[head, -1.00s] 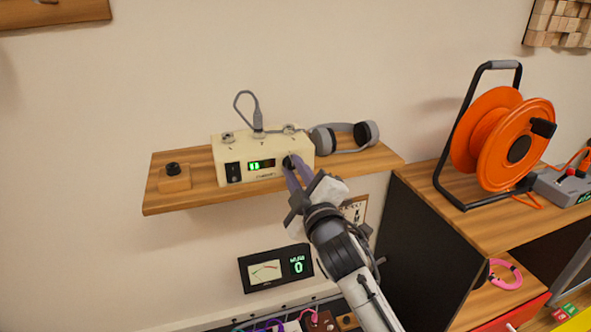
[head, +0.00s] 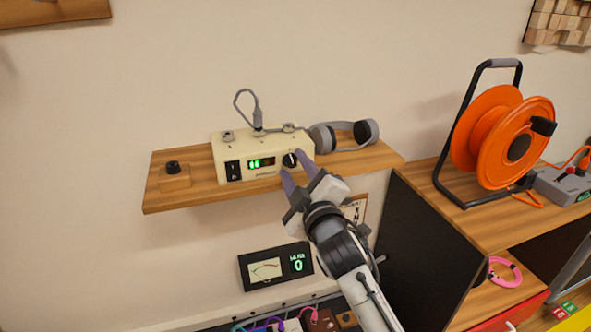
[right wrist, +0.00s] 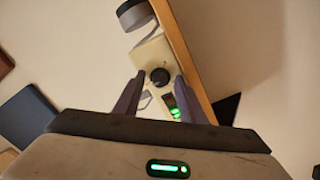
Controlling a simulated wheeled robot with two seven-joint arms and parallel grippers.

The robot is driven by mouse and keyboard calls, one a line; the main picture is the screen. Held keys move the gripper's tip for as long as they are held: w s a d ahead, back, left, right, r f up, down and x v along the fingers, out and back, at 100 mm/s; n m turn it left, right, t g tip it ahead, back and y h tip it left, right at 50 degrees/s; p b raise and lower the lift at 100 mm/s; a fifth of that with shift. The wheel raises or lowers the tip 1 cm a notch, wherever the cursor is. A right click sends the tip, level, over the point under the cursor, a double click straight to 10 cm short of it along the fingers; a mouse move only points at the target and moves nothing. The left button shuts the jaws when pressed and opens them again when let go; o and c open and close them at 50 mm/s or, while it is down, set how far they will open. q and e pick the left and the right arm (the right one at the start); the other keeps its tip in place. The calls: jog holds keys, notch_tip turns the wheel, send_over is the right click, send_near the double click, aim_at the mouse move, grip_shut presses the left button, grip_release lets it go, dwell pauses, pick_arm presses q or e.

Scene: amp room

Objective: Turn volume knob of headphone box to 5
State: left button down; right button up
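The cream headphone box (head: 222,153) stands on a wooden wall shelf. On its front are a dark switch (head: 232,171), a small display (head: 261,163) with lit green digits too small to read surely, and a round black volume knob (head: 290,160) with a white mark. In the right wrist view the knob (right wrist: 160,77) shows between my fingers. My right gripper (head: 295,168) is open, its purple-grey fingers apart on either side of the knob and a little back from it, with a gap to it. My left gripper is not in view.
Grey headphones (head: 345,137) lie right of the box, and a cable (head: 257,112) is plugged into its top. A wooden block with a black knob (head: 173,175) sits at the shelf's left. A meter (head: 276,267) hangs below. An orange cable reel (head: 490,140) stands on the right cabinet.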

jog(key=v, duration=1)
jog(key=shift+s, duration=0.2)
jog(key=shift+f, duration=0.1)
jog(key=s+d+f+m+g+h, duration=0.1)
jog(key=s+d+f+m+g, duration=0.2)
jog(key=f, duration=0.7)
jog(key=s+d+f+m+g+h, duration=0.1)
jog(key=s+d+f+m, duration=0.3)
jog(key=f, duration=0.6)
jog(key=s+d+f+m+g, duration=0.2)
jog(key=s+d+f, duration=0.1)
jog(key=s+f, duration=0.6)
jog(key=s+d+f+m+g+h, duration=0.1)
jog(key=s+d+f+m+g, duration=0.1)
jog(key=s+f, duration=0.6)
jog(key=s+d+m, duration=0.1)
jog(key=s, duration=0.3)
jog(key=shift+d+f+g, duration=0.35)
jog(key=shift+d+g, duration=0.05)
